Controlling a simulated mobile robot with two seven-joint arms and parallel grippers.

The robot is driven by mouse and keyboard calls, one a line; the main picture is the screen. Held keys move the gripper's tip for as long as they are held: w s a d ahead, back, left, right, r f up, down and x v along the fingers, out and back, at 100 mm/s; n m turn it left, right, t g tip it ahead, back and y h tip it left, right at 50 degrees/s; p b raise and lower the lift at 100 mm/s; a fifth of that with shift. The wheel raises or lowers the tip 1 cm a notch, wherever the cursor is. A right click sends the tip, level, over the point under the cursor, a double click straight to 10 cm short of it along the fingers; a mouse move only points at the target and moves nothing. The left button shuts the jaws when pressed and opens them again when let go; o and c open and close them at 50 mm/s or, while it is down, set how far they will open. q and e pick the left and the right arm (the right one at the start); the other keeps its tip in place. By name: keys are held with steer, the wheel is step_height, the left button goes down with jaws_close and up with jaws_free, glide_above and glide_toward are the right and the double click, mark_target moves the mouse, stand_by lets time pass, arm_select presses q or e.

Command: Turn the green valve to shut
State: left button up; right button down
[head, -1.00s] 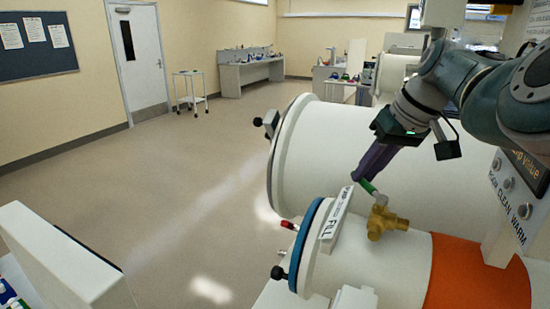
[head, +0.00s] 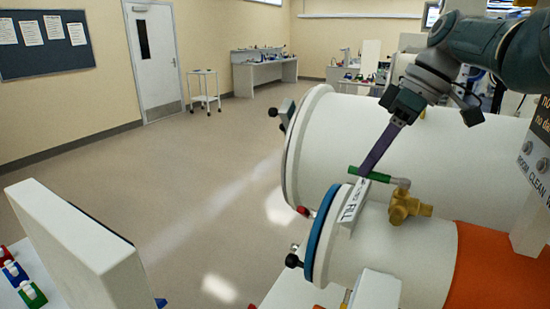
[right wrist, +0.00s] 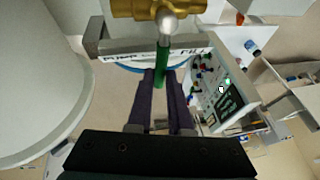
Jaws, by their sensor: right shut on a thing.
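The green valve handle (head: 378,175) sits on a brass valve body (head: 407,206), on top of the smaller white cylinder behind its "FILL" label. The handle lies nearly level across the head view, pointing left from the brass body. My right gripper (head: 364,170) has its purple fingers at the handle's outer end. In the right wrist view the green handle (right wrist: 162,58) runs from the brass body (right wrist: 150,9) down between the two fingers (right wrist: 161,78), which are shut on it. My left gripper is not in view.
The small cylinder has a blue ring (head: 316,232) and an orange section (head: 492,268). A larger white cylinder (head: 345,130) lies behind it. Open floor (head: 190,200) lies between.

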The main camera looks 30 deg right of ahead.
steer(key=shift+a+n, duration=0.15)
steer(key=shift+n, duration=0.15)
stand_by(0.4)
steer(key=c, duration=0.8)
jaws_free()
steer(key=shift+c, duration=0.2)
steer(key=b+v, duration=0.3)
steer(key=v, duration=0.7)
steer(key=shift+w, duration=0.1)
